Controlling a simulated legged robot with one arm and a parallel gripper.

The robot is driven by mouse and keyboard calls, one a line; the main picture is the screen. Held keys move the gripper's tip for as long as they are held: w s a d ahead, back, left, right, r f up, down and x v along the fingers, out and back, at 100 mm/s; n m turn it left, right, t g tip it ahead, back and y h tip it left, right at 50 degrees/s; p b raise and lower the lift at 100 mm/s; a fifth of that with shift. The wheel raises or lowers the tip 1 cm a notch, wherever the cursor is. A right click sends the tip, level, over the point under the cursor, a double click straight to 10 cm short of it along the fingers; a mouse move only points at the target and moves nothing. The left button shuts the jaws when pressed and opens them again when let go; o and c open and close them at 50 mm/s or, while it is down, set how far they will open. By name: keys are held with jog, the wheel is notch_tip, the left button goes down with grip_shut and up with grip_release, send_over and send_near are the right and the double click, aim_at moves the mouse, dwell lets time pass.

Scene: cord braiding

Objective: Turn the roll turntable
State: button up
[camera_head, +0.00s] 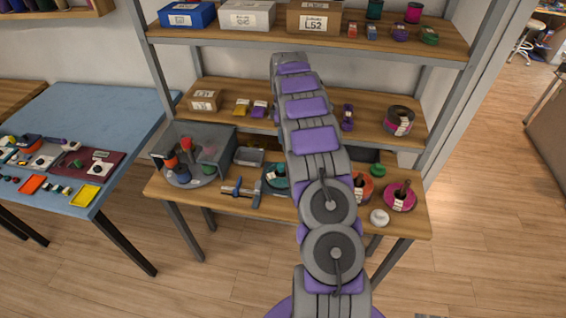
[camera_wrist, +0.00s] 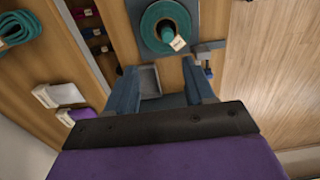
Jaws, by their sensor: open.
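The grey round turntable (camera_head: 204,180) stands at the left end of the lower bench in the head view. Several rolls or spools, red, orange and dark blue, stand on it, and a grey box-like housing (camera_head: 216,150) partly covers it. I cannot make out the turntable in the wrist view. My gripper (camera_wrist: 162,84) shows in the wrist view with its two blue-grey fingers apart and nothing held between them. A small grey tray (camera_wrist: 149,80) shows beyond the gap. In the head view my arm hides the gripper.
A teal roll (camera_wrist: 166,25) on a square base is beyond the fingers; it also shows in the head view (camera_head: 274,176). A blue-handled clamp-like tool (camera_head: 238,191) lies near the bench's front edge. Magenta (camera_head: 400,198) and orange rolls stand right. Shelves (camera_head: 370,112) hang above the bench.

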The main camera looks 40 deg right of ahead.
send_near(281, 164)
jog(key=a, duration=0.2)
jog(key=d+f, duration=0.1)
jog(key=f, duration=0.2)
jog(key=d+f+b, duration=0.1)
jog(key=f, duration=0.4)
jog(key=shift+s+d+f+b, duration=0.1)
jog(key=shift+d+f+b, duration=0.2)
jog(key=shift+d+b, duration=0.1)
jog(key=shift+a+f, duration=0.1)
jog(key=shift+f, duration=0.2)
jog(key=shift+a+f, duration=0.15)
jog(key=shift+a, duration=1.05)
jog(key=shift+d+f, duration=0.15)
jog(key=shift+d, duration=0.8)
jog(key=c, duration=0.5)
jog(key=shift+s, duration=0.1)
jog(key=shift+c, duration=0.4)
jog(key=shift+a, duration=0.45)
grip_shut()
jog(key=shift+d+r, duration=0.2)
